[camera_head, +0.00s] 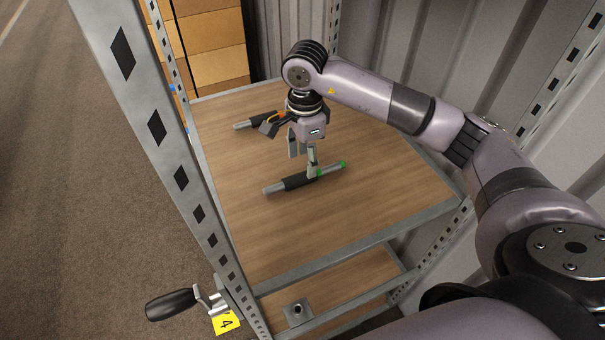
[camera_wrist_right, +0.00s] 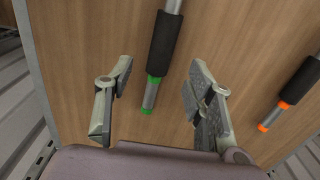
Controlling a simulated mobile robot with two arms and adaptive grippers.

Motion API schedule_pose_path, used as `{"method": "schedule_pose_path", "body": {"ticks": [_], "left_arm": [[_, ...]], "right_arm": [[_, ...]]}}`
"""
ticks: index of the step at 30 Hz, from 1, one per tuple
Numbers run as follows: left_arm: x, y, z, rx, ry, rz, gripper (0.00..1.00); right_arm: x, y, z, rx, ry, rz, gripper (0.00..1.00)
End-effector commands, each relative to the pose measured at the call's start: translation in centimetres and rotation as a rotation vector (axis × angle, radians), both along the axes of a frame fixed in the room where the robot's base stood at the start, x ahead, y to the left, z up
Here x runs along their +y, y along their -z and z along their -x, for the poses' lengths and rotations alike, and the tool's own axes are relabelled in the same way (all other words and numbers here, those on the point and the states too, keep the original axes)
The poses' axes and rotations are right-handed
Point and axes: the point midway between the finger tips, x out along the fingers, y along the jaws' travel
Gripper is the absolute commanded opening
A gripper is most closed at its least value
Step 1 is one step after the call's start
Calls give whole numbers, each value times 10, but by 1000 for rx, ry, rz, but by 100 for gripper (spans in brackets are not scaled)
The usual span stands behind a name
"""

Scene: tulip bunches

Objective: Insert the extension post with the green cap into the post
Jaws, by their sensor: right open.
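The extension post with the green cap (camera_head: 297,182) lies flat on the wooden shelf, a grey rod with a black sleeve; its green end points right in the head view. My right gripper (camera_head: 303,158) is open and empty, pointing down over this post's green end section. In the right wrist view the post (camera_wrist_right: 163,45) runs between the open fingers (camera_wrist_right: 161,68), not gripped. My left gripper is not in view.
A second post with an orange cap (camera_wrist_right: 298,82) lies farther back, partly behind my gripper in the head view. A metal rack upright (camera_head: 165,140) stands left. A black handle (camera_head: 170,304) and yellow tag "4" (camera_head: 226,323) sit near its bottom. The upper shelf's front (camera_head: 310,235) is clear.

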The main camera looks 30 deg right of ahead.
Motion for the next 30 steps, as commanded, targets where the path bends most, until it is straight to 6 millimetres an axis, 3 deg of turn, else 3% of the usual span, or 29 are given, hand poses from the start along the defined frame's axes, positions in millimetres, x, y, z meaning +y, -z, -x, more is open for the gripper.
{"method": "schedule_pose_path", "body": {"ticks": [5,9,15,22,30], "left_arm": [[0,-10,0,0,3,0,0],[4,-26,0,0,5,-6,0],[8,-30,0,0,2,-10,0],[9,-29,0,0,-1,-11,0],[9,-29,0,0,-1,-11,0]], "right_arm": [[-1,11,1,4,0,0,49],[-3,31,2,7,0,-1,49],[-3,54,1,2,-1,-1,49],[-3,57,0,1,-1,0,49],[-3,56,0,1,-1,0,32]]}}
